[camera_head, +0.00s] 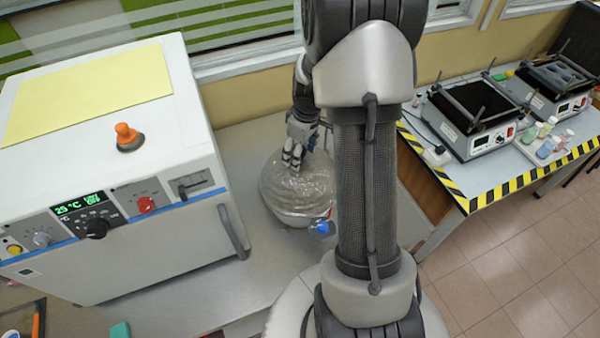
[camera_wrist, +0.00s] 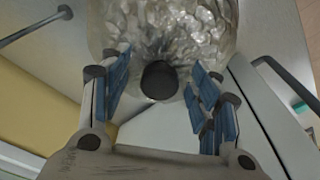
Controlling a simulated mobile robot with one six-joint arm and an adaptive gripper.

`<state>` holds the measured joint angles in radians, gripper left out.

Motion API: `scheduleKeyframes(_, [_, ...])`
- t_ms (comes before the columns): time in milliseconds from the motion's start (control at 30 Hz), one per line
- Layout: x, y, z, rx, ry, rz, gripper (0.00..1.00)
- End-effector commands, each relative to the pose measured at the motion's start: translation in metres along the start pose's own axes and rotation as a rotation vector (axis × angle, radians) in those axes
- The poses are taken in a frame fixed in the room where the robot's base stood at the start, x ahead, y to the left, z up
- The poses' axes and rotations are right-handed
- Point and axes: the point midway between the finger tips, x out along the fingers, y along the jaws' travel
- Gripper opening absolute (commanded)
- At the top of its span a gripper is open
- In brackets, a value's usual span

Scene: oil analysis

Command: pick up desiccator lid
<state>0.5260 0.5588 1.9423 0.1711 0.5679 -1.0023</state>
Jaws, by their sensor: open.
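The desiccator lid (camera_head: 305,188) is a clear, rippled glass dome on the desiccator, standing on the grey bench. In the wrist view the lid (camera_wrist: 175,25) fills the upper middle. Its round dark knob (camera_wrist: 159,81) shows below the dome, between my fingers. My gripper (camera_head: 294,155) is over the top of the lid in the head view. In the wrist view my gripper (camera_wrist: 160,68) is open, with blue-padded fingers on both sides of the knob and visible gaps to it. A blue stopcock (camera_head: 323,228) sticks out at the desiccator's front right. My arm hides part of the scene right of it.
A white oven (camera_head: 180,255) with a front handle (camera_head: 233,232) stands close on the left. A table edged with yellow-black tape (camera_head: 490,196) at right holds hotplates (camera_head: 478,118) and small bottles (camera_head: 546,127). Bare bench (camera_head: 245,140) lies behind the oven's right side.

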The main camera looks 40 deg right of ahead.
Motion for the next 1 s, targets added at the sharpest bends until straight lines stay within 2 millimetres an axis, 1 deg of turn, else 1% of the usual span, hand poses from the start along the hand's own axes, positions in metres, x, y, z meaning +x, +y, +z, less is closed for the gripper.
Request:
scheduleKeyframes(33, [-0.0002, 0.0, 0.0, 0.0, 0.0, 0.0, 0.55])
scheduleKeyframes(67, [-0.0002, 0.0, 0.0001, 0.0, 0.0, 0.0, 0.53])
scheduleKeyframes(833, [0.0007, -0.0005, 0.0008, 0.0, -0.002, -0.002, 0.01])
scheduleKeyframes(867, [0.0008, -0.0005, 0.0009, 0.0, -0.002, -0.002, 0.0])
scheduleKeyframes(1000, [0.0012, -0.0008, 0.0012, -0.001, -0.003, -0.002, 0.0])
